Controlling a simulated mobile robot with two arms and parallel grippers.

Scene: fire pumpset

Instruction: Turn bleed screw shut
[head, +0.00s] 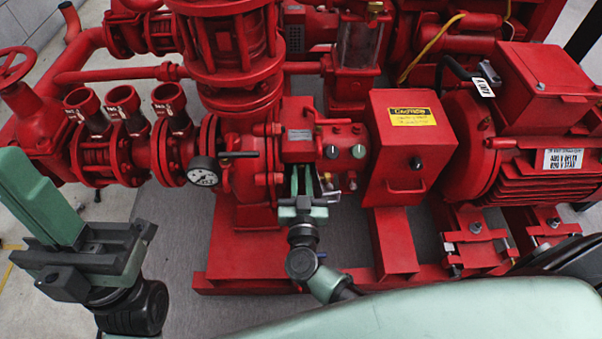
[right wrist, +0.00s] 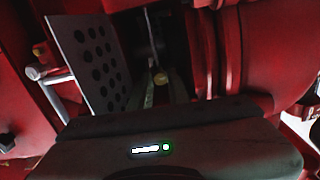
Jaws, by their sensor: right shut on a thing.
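The bleed screw (right wrist: 160,78) shows in the right wrist view as a small brass-yellow head between my right fingertips, in a dark recess. In the head view I cannot make out the screw at the fingers. How far the screw is turned cannot be told. My left gripper (head: 50,215) is at the lower left, away from the pump; its finger gap is unclear.
A pressure gauge (head: 204,171) sits left of the right gripper. A red box with a yellow caution label (head: 411,117) and a motor (head: 545,90) stand to the right. A perforated plate (right wrist: 88,62) is close to the fingers' left in the wrist view. Floor in front is partly clear.

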